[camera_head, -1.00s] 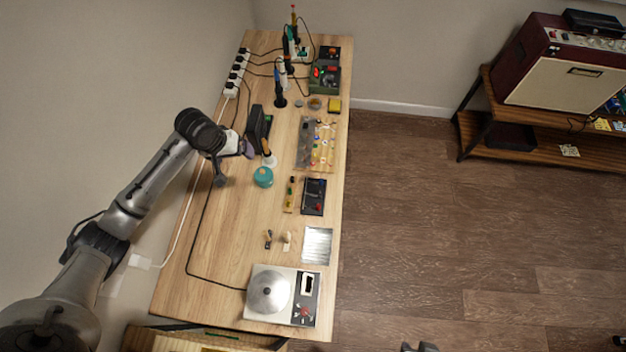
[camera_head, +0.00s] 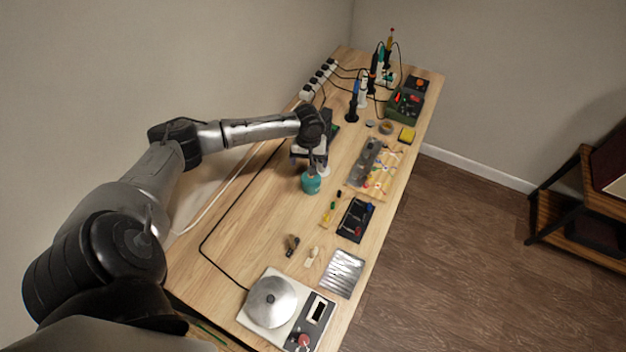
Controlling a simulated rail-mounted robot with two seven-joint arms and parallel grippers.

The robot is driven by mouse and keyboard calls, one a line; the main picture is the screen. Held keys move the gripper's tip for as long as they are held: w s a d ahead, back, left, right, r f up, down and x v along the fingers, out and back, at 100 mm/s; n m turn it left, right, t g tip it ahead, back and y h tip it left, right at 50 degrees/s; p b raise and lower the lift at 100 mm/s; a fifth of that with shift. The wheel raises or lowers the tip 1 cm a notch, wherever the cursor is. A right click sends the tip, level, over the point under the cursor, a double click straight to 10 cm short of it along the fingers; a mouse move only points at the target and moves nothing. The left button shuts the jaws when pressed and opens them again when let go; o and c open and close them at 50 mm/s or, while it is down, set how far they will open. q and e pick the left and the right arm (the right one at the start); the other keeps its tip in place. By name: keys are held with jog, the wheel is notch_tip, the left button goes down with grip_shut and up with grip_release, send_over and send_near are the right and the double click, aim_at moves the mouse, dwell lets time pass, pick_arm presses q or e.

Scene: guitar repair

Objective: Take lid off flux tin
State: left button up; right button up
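A small round tin (camera_head: 386,127) with a brownish middle stands toward the far end of the bench. A small grey disc (camera_head: 370,123) lies just left of it. I cannot tell for sure which is the flux tin or its lid. My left gripper (camera_head: 312,168) points down right at the top of a teal jar (camera_head: 311,184), nearer to me than the tin. I cannot tell whether it touches the jar, or whether its fingers are open. My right gripper is out of view.
A yellow sponge (camera_head: 407,135) is right of the tin and soldering tools (camera_head: 353,102) stand behind. A parts mat (camera_head: 365,157), a black tray (camera_head: 355,219) and a hot plate (camera_head: 271,301) share the bench (camera_head: 240,235). Cables run along its left side.

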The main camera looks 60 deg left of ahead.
pick_arm(q)
jog(key=shift+f, duration=1.5)
jog(key=shift+w+f+b, duration=0.15)
jog(key=shift+f+b, duration=0.25)
jog(key=shift+f, duration=0.9)
jog(key=shift+w+f+b, duration=0.1)
jog(key=shift+f+b, duration=0.25)
jog(key=shift+f, duration=0.95)
jog(key=shift+d, duration=0.1)
jog(key=shift+c, duration=0.2)
jog(key=c, duration=1.1)
